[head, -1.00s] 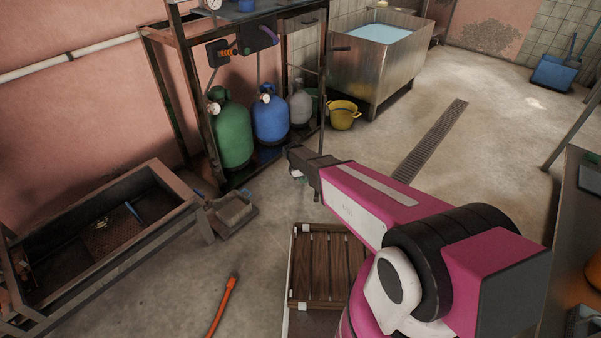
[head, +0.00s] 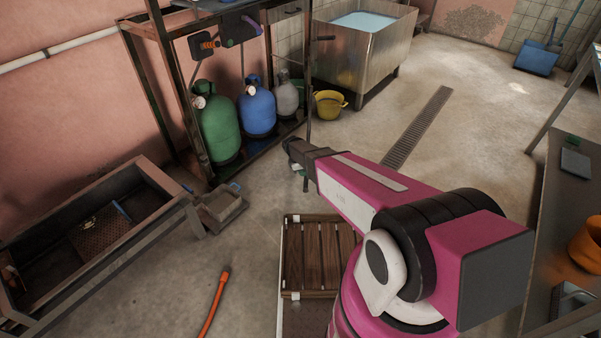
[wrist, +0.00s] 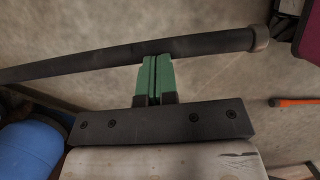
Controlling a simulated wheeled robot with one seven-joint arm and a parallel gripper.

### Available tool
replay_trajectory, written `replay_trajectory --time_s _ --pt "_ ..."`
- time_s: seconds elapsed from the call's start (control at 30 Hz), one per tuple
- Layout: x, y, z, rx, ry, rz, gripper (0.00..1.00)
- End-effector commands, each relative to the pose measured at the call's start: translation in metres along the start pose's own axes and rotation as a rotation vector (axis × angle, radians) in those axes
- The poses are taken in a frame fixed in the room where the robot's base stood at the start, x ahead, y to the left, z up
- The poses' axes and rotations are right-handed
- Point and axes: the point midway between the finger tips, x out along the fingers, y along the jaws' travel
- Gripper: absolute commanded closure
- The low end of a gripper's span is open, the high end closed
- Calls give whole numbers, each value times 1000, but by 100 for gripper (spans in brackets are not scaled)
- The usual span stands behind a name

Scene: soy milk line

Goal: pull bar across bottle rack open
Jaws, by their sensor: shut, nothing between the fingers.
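The bottle rack (head: 262,151) is a dark metal frame at the upper left in the head view. It holds a green bottle (head: 219,130), a blue bottle (head: 257,112) and a grey bottle (head: 286,97). In the wrist view, a dark bar (wrist: 100,60) runs across the picture to a capped end at the upper right. My gripper (wrist: 155,60) is shut and empty, its green fingertips at the bar's near edge in the picture. I cannot tell whether they touch it. In the head view, my gripper (head: 300,172) is small and partly hidden, low in front of the rack.
A slatted wooden crate (head: 318,258) stands near my base. A low metal trough (head: 110,225) is at left, a dark table (head: 565,215) at right. Open floor lies around the drain (head: 418,125).

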Motion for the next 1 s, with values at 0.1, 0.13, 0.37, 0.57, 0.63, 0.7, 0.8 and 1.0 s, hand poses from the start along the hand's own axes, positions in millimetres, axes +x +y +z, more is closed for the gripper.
replay_trajectory --time_s 0.1,0.13,0.37,0.57,0.63,0.7,0.8,1.0 --pt "5 -2 20 -16 0 5 100" --pt "7 -2 26 -24 -1 7 100" --pt "26 -1 87 -91 0 27 100" --pt "46 7 148 -162 0 49 100" --pt "52 11 169 -187 0 58 100" --pt "59 15 190 -213 0 65 100" --pt "69 23 221 -248 0 76 100" --pt "87 41 280 -320 0 99 100"
